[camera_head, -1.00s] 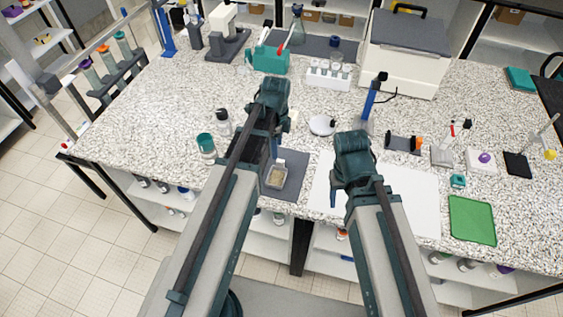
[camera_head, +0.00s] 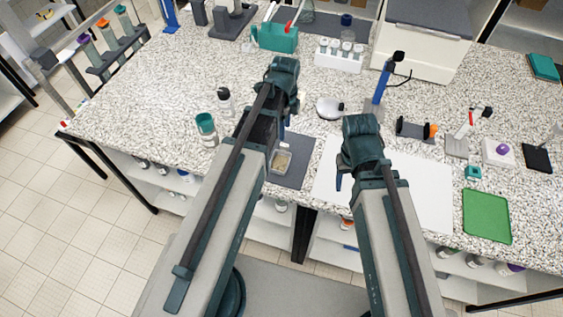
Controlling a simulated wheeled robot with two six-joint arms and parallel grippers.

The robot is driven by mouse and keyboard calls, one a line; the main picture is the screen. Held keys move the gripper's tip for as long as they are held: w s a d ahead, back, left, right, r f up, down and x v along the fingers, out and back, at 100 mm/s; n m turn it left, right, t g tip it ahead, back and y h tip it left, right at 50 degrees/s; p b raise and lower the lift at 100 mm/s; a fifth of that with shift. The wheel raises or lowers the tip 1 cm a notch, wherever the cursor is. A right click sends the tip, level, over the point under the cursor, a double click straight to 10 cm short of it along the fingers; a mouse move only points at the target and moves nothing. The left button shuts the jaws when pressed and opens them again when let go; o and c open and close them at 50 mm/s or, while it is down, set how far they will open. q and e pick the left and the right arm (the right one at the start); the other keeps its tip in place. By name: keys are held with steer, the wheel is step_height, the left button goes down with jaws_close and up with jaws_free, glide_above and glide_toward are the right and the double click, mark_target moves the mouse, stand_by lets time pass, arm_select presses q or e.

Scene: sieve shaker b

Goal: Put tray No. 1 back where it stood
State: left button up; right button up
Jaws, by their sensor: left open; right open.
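A small clear tray (camera_head: 281,161) with beige grainy contents stands on the dark grey mat (camera_head: 292,176), partly behind my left forearm. A flat green tray (camera_head: 487,216) lies on the worktop at the right. I cannot read a number on either, so I cannot tell which is No. 1. My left gripper (camera_head: 282,118) is over the worktop, beyond the small clear tray; its fingers are mostly hidden by its own arm. My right gripper (camera_head: 342,178) is over the left part of the white sheet (camera_head: 420,195), open and empty. My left gripper is open; nothing shows in it.
A teal-lidded jar (camera_head: 206,130) and a small bottle (camera_head: 224,100) stand left of my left arm. A round silvery dish (camera_head: 329,108) and a blue stand (camera_head: 381,90) are behind. A vial rack (camera_head: 339,56) stands farther back. The left worktop is largely clear.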

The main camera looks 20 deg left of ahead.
mark_target(284, 145)
arm_select(q)
step_height(284, 145, down, 4)
steer(key=b, duration=0.3)
steer(key=shift+f, duration=0.1)
arm_select(e)
step_height(284, 145, down, 4)
steer(key=shift+f, duration=0.1)
arm_select(q)
steer(key=f+b, duration=0.5)
steer(key=shift+s+f, duration=0.1)
steer(key=shift+s, duration=0.2)
arm_select(e)
step_height(284, 145, down, 5)
steer(key=shift+f, duration=0.1)
arm_select(q)
jaws_close()
